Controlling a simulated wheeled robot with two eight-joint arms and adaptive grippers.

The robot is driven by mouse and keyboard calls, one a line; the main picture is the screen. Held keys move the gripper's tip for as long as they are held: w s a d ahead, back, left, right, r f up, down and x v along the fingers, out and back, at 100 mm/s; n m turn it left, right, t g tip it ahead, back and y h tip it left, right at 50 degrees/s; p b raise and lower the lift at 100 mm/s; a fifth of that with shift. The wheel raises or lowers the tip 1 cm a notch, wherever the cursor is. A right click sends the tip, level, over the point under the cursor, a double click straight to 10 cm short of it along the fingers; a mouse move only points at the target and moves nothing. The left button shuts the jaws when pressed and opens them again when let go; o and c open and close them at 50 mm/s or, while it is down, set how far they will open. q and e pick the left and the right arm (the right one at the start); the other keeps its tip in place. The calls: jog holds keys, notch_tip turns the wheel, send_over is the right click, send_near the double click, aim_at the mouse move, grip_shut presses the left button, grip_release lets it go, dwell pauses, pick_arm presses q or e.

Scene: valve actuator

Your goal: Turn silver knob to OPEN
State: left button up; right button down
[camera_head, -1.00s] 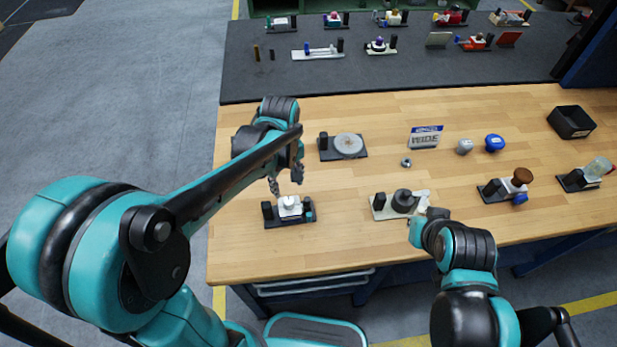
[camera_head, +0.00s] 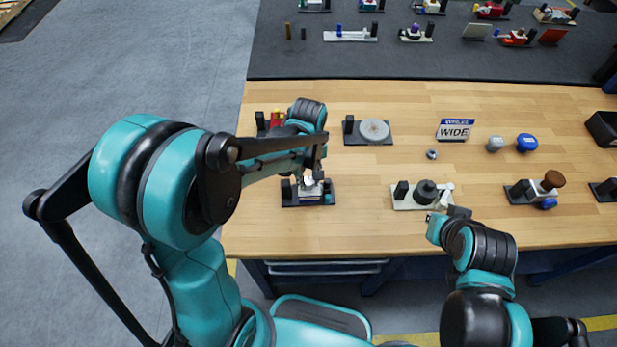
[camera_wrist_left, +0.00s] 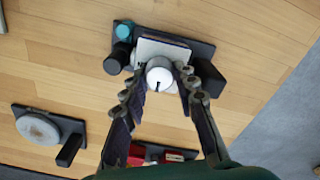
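The silver knob (camera_wrist_left: 159,76) is round with a dark mark on its face. It sits on a white block (camera_wrist_left: 170,50) on a black base (camera_wrist_left: 203,48), with a teal button (camera_wrist_left: 124,29) at one corner. In the head view this device (camera_head: 320,198) stands near the table's front edge, its knob mostly hidden by my gripper. My left gripper (camera_wrist_left: 162,72) is open, with one finger on each side of the knob. I cannot tell whether the fingertips touch it.
A device with a dark round knob (camera_head: 426,191) stands to the right. A grey disc (camera_head: 375,130) on a black base is behind. A sign reading WIDE (camera_head: 455,130), loose knobs and more devices fill the right side. Bare wood lies between.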

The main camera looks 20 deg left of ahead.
pick_arm(q)
grip_shut()
jog(key=shift+m, duration=0.4)
jog(key=m, duration=0.3)
jog(key=shift+m, duration=0.3)
jog(key=m, duration=0.4)
jog(key=shift+d+m+b, duration=0.1)
jog(key=shift+m+b, duration=0.2)
jog(key=shift+b, duration=0.1)
jog(key=m, duration=0.4)
jog(key=shift+m, duration=2.5)
